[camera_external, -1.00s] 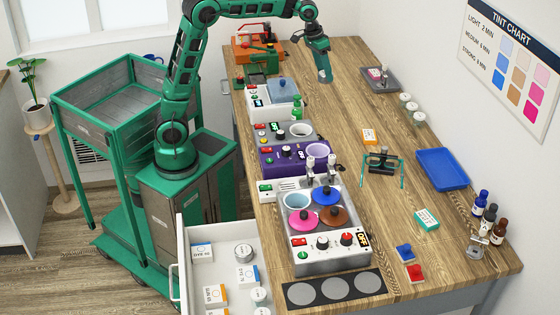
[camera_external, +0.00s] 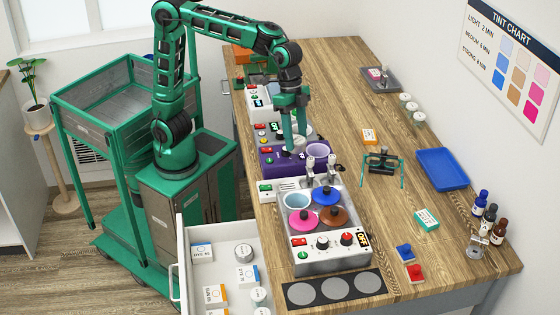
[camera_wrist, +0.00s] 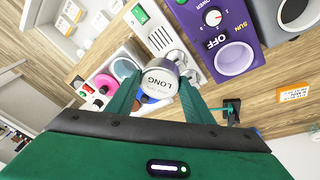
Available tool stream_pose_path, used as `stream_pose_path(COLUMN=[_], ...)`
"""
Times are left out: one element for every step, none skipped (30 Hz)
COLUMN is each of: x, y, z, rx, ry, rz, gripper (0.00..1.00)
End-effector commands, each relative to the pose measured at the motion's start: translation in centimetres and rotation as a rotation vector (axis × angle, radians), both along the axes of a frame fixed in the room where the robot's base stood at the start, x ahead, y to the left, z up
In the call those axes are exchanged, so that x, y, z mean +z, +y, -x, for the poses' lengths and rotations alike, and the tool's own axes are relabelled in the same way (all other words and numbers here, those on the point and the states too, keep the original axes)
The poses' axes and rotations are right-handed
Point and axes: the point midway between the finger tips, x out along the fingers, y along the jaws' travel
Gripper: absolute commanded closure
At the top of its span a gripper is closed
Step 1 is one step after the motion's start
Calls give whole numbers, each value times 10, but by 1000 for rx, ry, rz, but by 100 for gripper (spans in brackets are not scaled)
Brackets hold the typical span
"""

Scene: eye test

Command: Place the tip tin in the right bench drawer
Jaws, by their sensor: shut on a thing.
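My gripper (camera_external: 294,128) is shut on a small round tin (camera_wrist: 158,84), held by its sides between the two fingers in the wrist view. In the external view the gripper points down over the bench by the purple heater, and the tin (camera_external: 298,144) is partly hidden by the fingers. The open white bench drawer (camera_external: 186,250) stands at the lower left of the bench, with several tins and small boxes inside.
A wax warmer with several coloured lids (camera_external: 326,258) stands beside the drawer. The purple heater (camera_external: 281,160) is just below my gripper. A blue tray (camera_external: 442,169) and a phone-like stand (camera_external: 381,162) lie to the right. Wood between them is bare.

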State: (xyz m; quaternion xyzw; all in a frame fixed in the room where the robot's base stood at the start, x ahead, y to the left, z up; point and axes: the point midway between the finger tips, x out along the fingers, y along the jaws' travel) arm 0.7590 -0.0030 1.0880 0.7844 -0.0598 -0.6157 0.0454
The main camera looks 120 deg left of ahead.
Motion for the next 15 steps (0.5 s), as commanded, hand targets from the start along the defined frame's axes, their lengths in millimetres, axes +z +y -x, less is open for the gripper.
stream_pose_path(x=[0, 0, 0, 0, 0, -1, -1, -1, -1, -2, -2, -3, -2, -3, -3], y=[-25, -37, -54, -67, -80, -96, -108, -119, -134, -144, -153, -165, -173, -180, -189], z=[3, 5, 9, 11, 14, 19, 23, 27, 33, 37, 41, 47, 51, 54, 59], rx=[-56, -88, -130, -161, -193, -236, -266, -296, -334, -363, -388, -420, -442, -464, -491], ry=[-1, -1, -2, -2, -2, -2, -3, -3, -4, -3, -3, -4, -4, -5, -5], rz=[1, 0, 0, 0, -1, -1, -1, -1, -2, -2, -2, -3, -3, -3, -4], gripper=[79, 79, 79, 79, 79, 79, 79, 79, 79, 79, 79, 79, 79, 79, 79])
